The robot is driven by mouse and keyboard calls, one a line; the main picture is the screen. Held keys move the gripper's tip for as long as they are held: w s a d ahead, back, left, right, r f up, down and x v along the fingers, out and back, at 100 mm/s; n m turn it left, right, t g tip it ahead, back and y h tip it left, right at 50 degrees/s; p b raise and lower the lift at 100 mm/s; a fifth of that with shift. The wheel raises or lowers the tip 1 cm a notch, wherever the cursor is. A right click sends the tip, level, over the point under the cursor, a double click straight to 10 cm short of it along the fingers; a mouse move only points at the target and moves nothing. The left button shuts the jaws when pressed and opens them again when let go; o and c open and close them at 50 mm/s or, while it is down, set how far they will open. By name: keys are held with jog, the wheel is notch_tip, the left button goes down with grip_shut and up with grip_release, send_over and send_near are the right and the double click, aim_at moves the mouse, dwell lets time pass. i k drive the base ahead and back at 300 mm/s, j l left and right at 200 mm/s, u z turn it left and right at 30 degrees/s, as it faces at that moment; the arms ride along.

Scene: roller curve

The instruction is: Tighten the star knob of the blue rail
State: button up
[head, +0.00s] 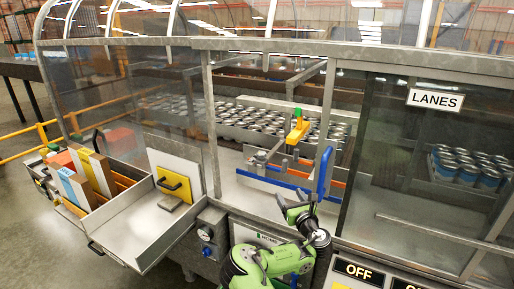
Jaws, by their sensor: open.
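The blue rail (268,180) runs as a low strip inside the open middle bay of the machine. An upright blue curved piece (325,172) stands at its right end; I cannot tell whether it belongs to the same rail. Small grey brackets (259,158) sit just above the strip. The star knob is too small to make out for certain. My gripper (297,203) is open at the front of the bay, just below the right end of the blue strip. I see nothing between its fingers. It looks apart from the rail, though the depth is hard to judge.
A yellow handle with a green top (298,128) stands behind the rail. Many cans (265,122) fill the back. A glass panel (400,170) closes the right side. A grey tray with a yellow plate (172,172) and boxes (75,185) are at left.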

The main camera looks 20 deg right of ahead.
aim_at(261, 155)
jog(key=i, duration=0.6)
jog(key=i+j, duration=0.1)
jog(key=i, duration=0.45)
